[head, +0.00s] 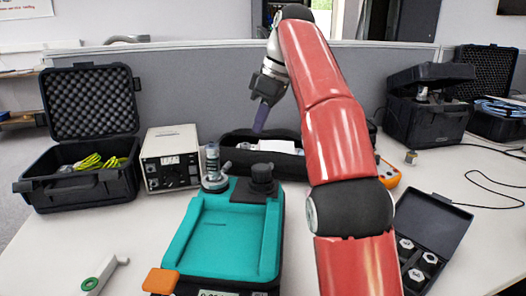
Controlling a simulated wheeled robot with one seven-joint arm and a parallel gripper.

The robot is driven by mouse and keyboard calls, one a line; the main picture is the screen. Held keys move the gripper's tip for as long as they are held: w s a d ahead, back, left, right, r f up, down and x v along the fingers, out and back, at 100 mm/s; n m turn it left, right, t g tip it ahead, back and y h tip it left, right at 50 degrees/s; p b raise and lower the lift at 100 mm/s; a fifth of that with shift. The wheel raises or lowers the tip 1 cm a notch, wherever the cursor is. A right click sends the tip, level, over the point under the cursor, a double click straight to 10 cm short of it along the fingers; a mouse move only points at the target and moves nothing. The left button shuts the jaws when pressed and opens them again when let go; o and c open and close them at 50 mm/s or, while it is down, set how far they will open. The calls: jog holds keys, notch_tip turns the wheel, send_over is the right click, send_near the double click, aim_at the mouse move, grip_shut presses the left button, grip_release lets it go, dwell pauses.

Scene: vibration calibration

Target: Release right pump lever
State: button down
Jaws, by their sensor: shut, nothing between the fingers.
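A teal device (228,232) with a shallow tray-like top stands on the white table in the middle foreground. An orange tab (160,281) sticks out at its front left corner. A black knob-like part (261,180) stands at its back right, and a grey metal cylinder (212,168) stands at its back left. I cannot tell which part is the right pump lever; the red arm covers the area to the right of the device. My gripper (260,118) is shut and empty, pointing down above the back of the table, apart from the device.
A white instrument box (170,158) and an open black case (85,186) with yellow cable stand at the left. An open case with white-topped parts (426,243) lies at the right. A black pouch (238,157) lies behind the device. A grey partition (190,85) closes off the back.

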jog(key=shift+f, duration=0.15)
jog(key=b+x, duration=0.3)
jog(key=x, duration=0.7)
jog(key=d, duration=0.1)
jog(key=s+d, duration=0.1)
jog(key=d, duration=0.1)
jog(key=shift+s+d+b, duration=0.35)
jog(key=shift+d+b, duration=0.05)
